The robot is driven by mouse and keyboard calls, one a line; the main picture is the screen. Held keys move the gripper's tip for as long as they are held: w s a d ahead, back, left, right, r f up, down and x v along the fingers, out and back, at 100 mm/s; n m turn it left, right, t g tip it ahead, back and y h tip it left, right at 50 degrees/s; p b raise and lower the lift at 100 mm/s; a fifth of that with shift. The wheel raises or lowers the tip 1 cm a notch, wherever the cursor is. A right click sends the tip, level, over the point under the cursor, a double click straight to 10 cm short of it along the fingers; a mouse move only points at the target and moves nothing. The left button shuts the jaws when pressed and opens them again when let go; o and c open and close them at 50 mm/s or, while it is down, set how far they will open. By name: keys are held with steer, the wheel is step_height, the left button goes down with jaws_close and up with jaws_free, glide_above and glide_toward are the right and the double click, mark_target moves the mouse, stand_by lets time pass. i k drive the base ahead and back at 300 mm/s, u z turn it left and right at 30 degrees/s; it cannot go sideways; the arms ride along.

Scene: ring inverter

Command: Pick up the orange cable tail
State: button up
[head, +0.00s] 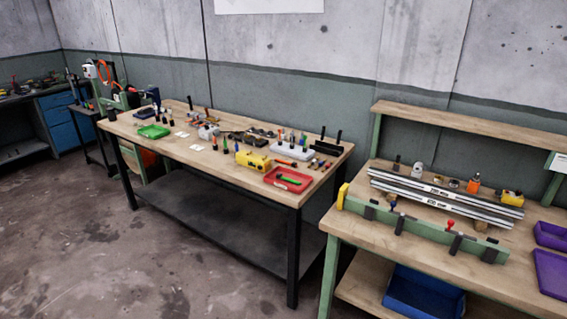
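An orange loop (104,71), which looks like a cable or hose, hangs beside a white device at the far left, above a narrow dark stand. It is small in the head view, and I cannot tell where its tail end is or whether it is the orange cable tail. A small orange piece (285,162) lies on the middle workbench beside the yellow tool; I cannot tell what it is. My gripper is not in view.
The middle workbench (165,153) carries a green tray (154,131), a red tray (289,180), a yellow tool (253,162) and several hand tools. A second bench (345,224) stands at the right with long metal levels. The concrete floor (90,235) in front is clear.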

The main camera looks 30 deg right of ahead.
mark_target(294, 165)
steer(key=i, duration=0.95)
steer(key=z, duration=0.05)
